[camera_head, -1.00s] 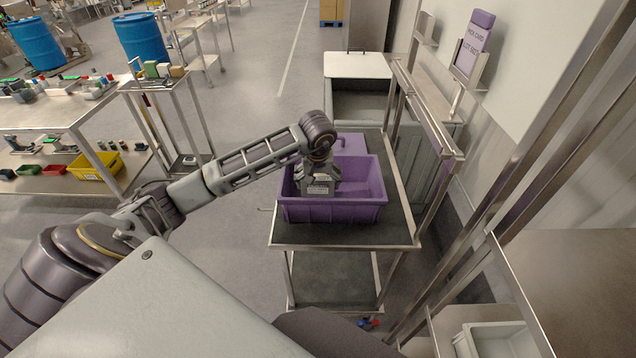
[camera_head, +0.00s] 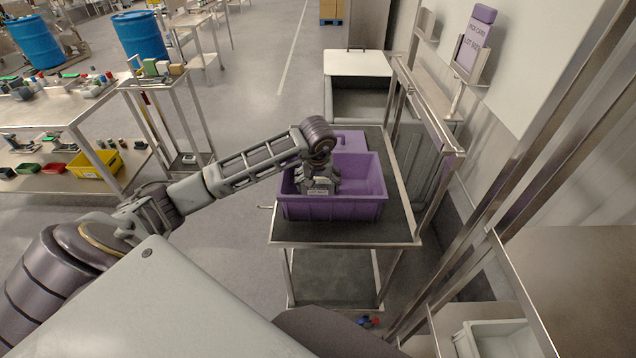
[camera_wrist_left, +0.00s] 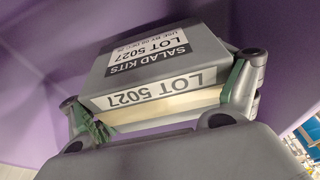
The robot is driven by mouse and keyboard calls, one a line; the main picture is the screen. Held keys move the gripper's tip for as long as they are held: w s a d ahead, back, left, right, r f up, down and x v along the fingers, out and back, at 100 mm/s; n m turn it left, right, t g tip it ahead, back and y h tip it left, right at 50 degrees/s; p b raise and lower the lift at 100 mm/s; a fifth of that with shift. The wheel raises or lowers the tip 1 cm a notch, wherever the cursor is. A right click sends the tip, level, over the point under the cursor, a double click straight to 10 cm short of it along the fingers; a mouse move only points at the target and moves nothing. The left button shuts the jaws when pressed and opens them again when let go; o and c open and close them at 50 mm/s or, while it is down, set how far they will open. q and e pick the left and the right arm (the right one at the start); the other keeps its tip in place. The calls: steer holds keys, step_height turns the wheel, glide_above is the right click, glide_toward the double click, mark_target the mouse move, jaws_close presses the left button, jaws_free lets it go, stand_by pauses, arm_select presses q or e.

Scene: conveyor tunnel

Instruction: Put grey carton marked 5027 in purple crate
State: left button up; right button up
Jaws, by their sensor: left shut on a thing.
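The purple crate (camera_head: 334,209) stands on a small steel trolley. My left gripper (camera_head: 319,182) reaches down inside the crate, in its left part. The gripper is shut on the grey carton (camera_head: 317,192), which shows as a small grey block with a white label below the wrist. In the left wrist view the carton (camera_wrist_left: 158,58) sits between the two fingers, with labels reading "SALAD KITS" and "LOT 5027". Purple crate walls (camera_wrist_left: 40,70) surround it there. I cannot tell whether the carton touches the crate floor. My right gripper is not in view.
The trolley (camera_head: 395,232) has a steel frame and upright posts on its right. A grey bin with a white lid (camera_head: 357,66) stands behind. A workbench with a yellow bin (camera_head: 95,165) is at the left. Open floor lies between.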

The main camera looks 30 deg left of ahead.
mark_target(318, 181)
arm_select(q)
steer(key=shift+f, duration=0.15)
steer(key=o, duration=1.2)
steer(key=shift+r, duration=0.25)
steer(key=shift+r+p, duration=0.5)
steer(key=shift+r, duration=0.4)
steer(key=b+v, duration=0.1)
steer(key=v, duration=0.8)
steer(key=shift+s+d+r+b, duration=0.15)
steer(key=shift+r+b, duration=0.15)
steer(key=shift+b, duration=0.1)
steer(key=shift+s+r, duration=0.15)
steer(key=shift+r, duration=0.45)
